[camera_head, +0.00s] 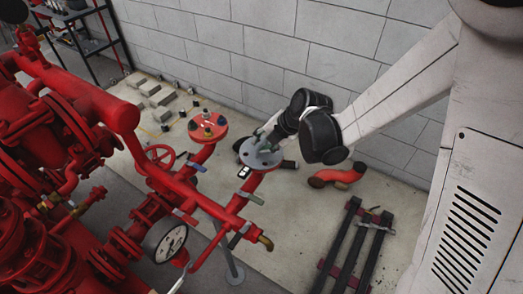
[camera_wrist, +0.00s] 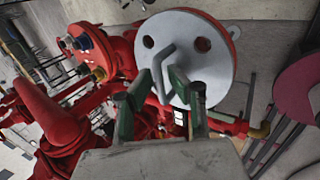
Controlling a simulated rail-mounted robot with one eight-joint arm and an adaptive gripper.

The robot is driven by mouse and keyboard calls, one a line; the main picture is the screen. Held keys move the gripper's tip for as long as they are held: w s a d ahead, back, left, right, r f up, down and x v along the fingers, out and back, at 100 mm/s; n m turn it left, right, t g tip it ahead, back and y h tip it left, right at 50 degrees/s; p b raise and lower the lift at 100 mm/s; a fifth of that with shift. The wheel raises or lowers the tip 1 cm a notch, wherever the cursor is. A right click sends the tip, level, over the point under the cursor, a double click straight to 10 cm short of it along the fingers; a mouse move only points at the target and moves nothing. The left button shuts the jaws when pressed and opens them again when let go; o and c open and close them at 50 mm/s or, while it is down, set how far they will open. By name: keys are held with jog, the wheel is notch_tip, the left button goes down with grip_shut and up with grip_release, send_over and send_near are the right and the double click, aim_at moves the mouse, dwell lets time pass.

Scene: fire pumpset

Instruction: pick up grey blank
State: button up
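The grey blank (camera_head: 262,156) is a round grey plate on the end of a red pipe, near the middle of the head view. In the wrist view the grey blank (camera_wrist: 207,72) shows bolt holes and a bent grey handle (camera_wrist: 166,62), with a red flange edge behind it. My gripper (camera_head: 268,135) is over the blank in the head view. In the wrist view my gripper (camera_wrist: 161,88) is open, with its two fingers apart on either side of the handle. Whether either finger touches the handle I cannot tell.
A second red flange with bolts (camera_head: 208,126) stands left of the blank. Red pump pipework (camera_head: 90,100) and a pressure gauge (camera_head: 167,242) fill the left side. An orange-red elbow pipe (camera_head: 337,176) and a dark rack (camera_head: 355,245) are on the floor at right.

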jog(key=shift+c, duration=0.5)
grip_shut()
jog(key=shift+r, duration=0.1)
